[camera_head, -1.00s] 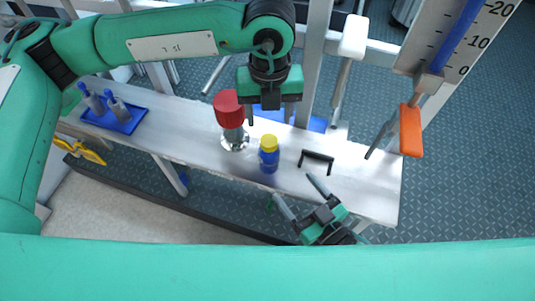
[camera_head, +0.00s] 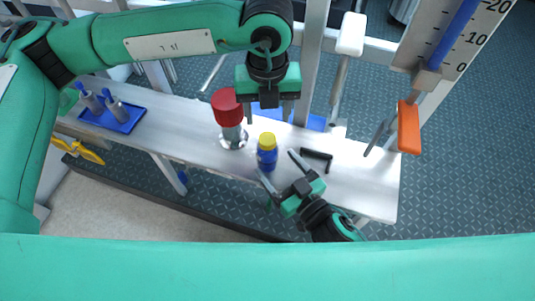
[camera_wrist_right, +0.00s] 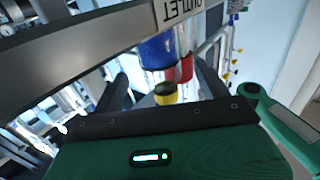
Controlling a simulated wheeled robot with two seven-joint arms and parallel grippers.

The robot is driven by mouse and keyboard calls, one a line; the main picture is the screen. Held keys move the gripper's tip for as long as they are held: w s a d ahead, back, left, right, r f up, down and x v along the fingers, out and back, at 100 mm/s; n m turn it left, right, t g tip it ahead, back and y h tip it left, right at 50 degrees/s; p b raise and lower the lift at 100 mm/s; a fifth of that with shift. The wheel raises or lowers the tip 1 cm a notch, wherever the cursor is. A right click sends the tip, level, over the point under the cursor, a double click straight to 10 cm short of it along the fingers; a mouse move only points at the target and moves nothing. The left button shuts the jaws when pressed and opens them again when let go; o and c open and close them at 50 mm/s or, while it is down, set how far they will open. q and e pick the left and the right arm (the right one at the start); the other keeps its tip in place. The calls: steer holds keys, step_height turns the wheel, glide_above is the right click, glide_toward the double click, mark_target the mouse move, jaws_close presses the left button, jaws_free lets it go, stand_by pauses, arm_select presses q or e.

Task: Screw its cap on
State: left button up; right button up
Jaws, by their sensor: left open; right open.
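A small blue bottle with a yellow top (camera_head: 267,155) stands upright on the bench. I cannot tell whether the yellow part is a separate cap. The yellow top (camera_wrist_right: 165,91) also shows in the right wrist view, between dark fingers. My right gripper (camera_head: 275,162) is open, with its fingers reaching to either side of the bottle; contact is not clear. My left gripper (camera_head: 268,113) is open and empty, pointing down above and behind the bottle.
A black handle-shaped piece (camera_head: 316,155) lies right of the bottle. A blue tray (camera_head: 122,124) with grey bottles sits at the left end of the bench (camera_head: 180,118). An orange-handled lever (camera_head: 409,128) hangs at the right. The bench's right end is clear.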

mark_target(267, 138)
steer(key=shift+x, duration=3.5)
jaws_close()
arm_select(q)
steer(key=n, duration=0.9)
steer(key=shift+f, duration=4)
